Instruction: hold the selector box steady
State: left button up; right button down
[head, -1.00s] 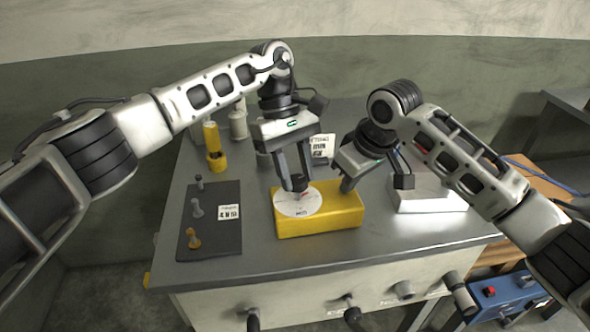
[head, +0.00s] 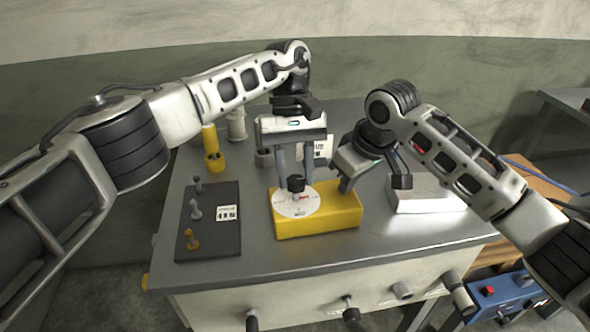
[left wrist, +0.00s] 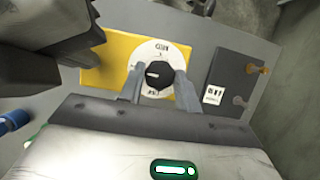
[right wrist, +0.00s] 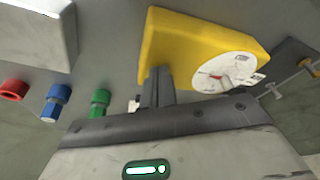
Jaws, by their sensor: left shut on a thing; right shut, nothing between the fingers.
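The yellow selector box (head: 335,215) lies flat on the grey bench top. Its white dial disc (head: 290,207) has a red mark and a black knob (left wrist: 159,73). The box also shows in the right wrist view (right wrist: 195,42). My left gripper (head: 296,186) points down over the dial, with its fingers on either side of the knob and shut on it. My right gripper (head: 344,189) is shut and empty, its fingertips at the box's back edge, right of the dial. Whether they press on the box is not clear.
A dark panel (head: 222,235) with small pegs and a label lies left of the box. A yellow cylinder (head: 210,140) stands behind it. A pale metal block (head: 425,200) sits to the right. Handles stick out below the bench's front edge. Bare bench lies before the box.

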aim_at(295, 177)
jog(key=shift+s+d+f, duration=0.1)
jog(key=shift+s+f, duration=0.05)
jog(key=shift+f, duration=0.25)
pick_arm(q)
jog(key=o, duration=1)
jog(key=shift+c, duration=0.2)
notch_tip(295, 177, up, 10)
jog(key=shift+s+r, duration=0.1)
pick_arm(e)
jog(key=shift+r, duration=0.1)
jog(key=shift+r, duration=2.7)
jog(key=shift+r, duration=0.1)
